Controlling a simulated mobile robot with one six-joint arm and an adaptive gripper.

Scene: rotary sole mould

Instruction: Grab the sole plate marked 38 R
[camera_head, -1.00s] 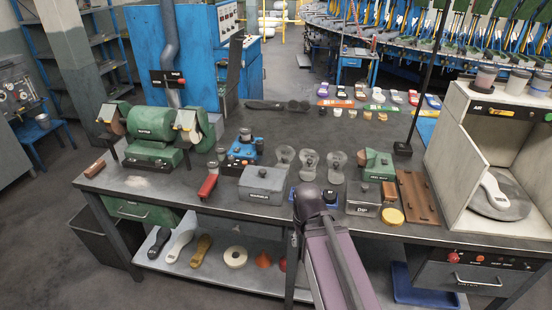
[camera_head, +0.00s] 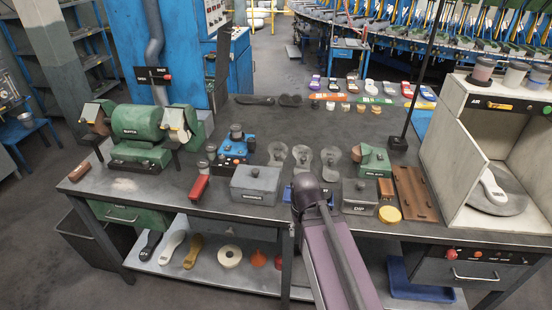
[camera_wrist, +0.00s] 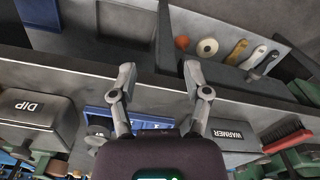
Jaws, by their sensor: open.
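In the head view my arm stands in front of the bench and hides the gripper's fingers.
A grey WARMER box (camera_head: 255,184) and a grey DIP box (camera_head: 360,197) flank my arm. A blue item (camera_wrist: 150,126) with white lettering lies behind the fingers. A green grinder (camera_head: 137,134) stands left, a booth (camera_head: 459,150) right. Soles lie on the lower shelf (camera_head: 200,258).

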